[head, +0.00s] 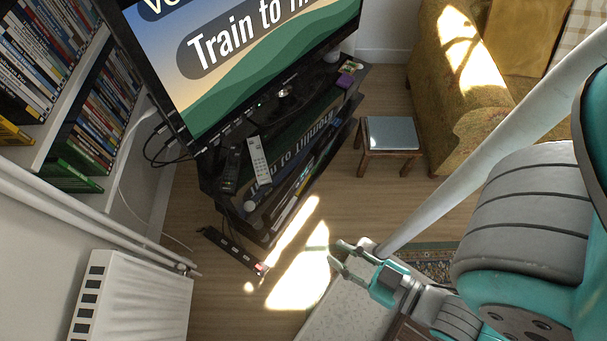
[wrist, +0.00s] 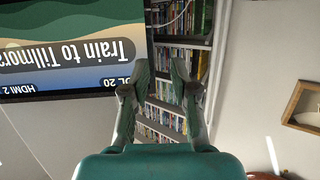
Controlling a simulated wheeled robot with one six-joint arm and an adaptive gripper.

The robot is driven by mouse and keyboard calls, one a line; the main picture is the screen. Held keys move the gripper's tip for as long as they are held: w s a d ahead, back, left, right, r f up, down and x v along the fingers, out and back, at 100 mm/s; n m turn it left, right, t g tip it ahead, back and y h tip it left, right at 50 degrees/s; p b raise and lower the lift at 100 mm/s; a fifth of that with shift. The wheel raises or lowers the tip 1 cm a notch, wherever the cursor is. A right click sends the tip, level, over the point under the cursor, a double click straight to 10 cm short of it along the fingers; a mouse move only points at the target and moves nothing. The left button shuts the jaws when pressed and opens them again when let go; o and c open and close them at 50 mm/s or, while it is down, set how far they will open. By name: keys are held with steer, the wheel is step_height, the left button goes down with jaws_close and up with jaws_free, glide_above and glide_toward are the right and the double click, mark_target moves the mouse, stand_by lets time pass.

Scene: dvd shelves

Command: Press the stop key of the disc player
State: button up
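The disc player is not clearly recognisable; dark shapes inside the black TV stand (head: 262,222) are too dim and reflective to tell apart, and no stop key can be made out. My gripper (head: 336,257) is in the air to the right of the stand in the head view, apart from it. Its two fingers are spread and empty. In the wrist view my gripper (wrist: 161,70) shows open, with bookshelves behind the gap.
The television (head: 235,55) shows "Train to" text; it also shows upside down in the wrist view (wrist: 70,50). Two remotes, one grey (head: 258,156) and one black (head: 231,168), lie on the stand. A power strip (head: 232,248), stool (head: 391,135) and radiator (head: 135,298) stand around open floor.

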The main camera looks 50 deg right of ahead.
jaws_close()
stand_by(1.0)
